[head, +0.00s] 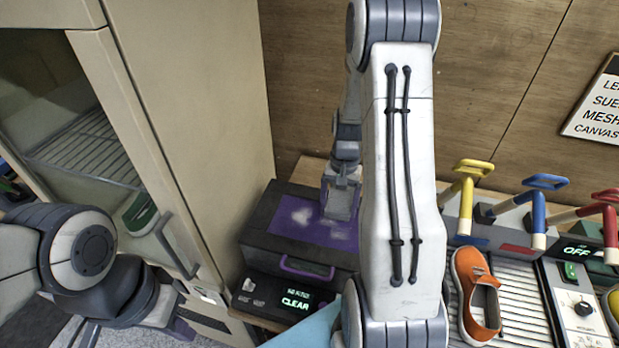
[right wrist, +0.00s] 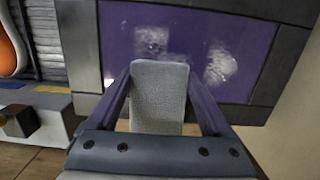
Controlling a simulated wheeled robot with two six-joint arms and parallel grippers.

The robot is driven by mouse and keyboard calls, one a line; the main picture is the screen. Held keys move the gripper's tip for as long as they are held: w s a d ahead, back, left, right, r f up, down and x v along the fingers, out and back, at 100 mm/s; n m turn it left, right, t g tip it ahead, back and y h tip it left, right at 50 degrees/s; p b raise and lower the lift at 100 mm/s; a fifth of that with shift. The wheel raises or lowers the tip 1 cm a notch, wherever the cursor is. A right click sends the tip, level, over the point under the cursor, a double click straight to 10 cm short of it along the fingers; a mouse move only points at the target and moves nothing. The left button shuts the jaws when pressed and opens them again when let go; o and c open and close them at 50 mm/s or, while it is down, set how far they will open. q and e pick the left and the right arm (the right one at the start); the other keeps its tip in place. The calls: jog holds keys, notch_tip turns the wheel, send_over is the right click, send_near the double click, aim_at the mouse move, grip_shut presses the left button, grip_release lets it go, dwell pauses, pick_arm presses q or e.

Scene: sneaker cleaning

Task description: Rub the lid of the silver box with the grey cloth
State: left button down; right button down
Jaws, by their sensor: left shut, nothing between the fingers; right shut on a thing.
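The box (head: 262,218) looks dark grey, with a purple panel in its lid (head: 287,236) and a purple handle at the front. Whitish smudges lie on the panel, which also shows in the right wrist view (right wrist: 190,30). My right gripper (head: 341,195) is over the right part of the lid. It is shut on the grey cloth (right wrist: 158,95), a flat pad that reaches over the panel's near edge; I cannot tell whether it touches. My left gripper (head: 185,328) is low at the left, shut and empty, apart from the box.
A beige cabinet (head: 215,120) stands close on the left. An orange shoe (head: 478,300) lies on a slatted rack to the right, by coloured-handled tools (head: 545,182). My right arm hides the middle.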

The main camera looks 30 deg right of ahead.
jog(key=shift+w+d+r+p, duration=0.15)
jog(key=shift+r+p, duration=0.45)
jog(key=shift+r, duration=0.35)
notch_tip(320, 180, up, 3)
jog(key=p, duration=0.3)
jog(key=shift+r, duration=0.2)
